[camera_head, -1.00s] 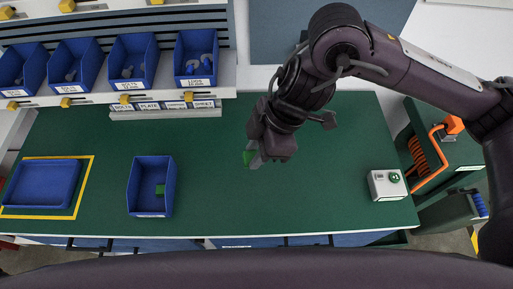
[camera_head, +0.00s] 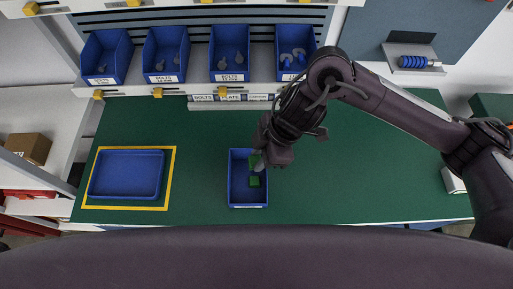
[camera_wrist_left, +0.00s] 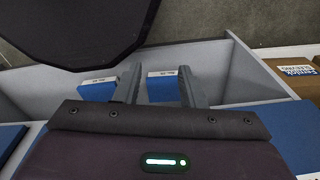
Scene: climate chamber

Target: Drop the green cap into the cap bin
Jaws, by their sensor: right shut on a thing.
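The cap bin (camera_head: 237,190) is a blue open box on the green worktop in the head view. My right gripper (camera_head: 260,163) is over the bin's right half, shut on a green cap (camera_head: 254,160). The gripper partly hides this cap. I cannot tell its exact height over the bin. A second green piece (camera_head: 254,181) lies inside the bin, nearer its front.
A blue tray (camera_head: 96,176) lies inside a yellow outline at the left. Several blue bins, including one with bolts (camera_head: 107,57), stand on the shelf behind. The worktop (camera_head: 360,190) is clear to the right. Grey-walled compartments (camera_wrist_left: 220,62) lie near my left gripper.

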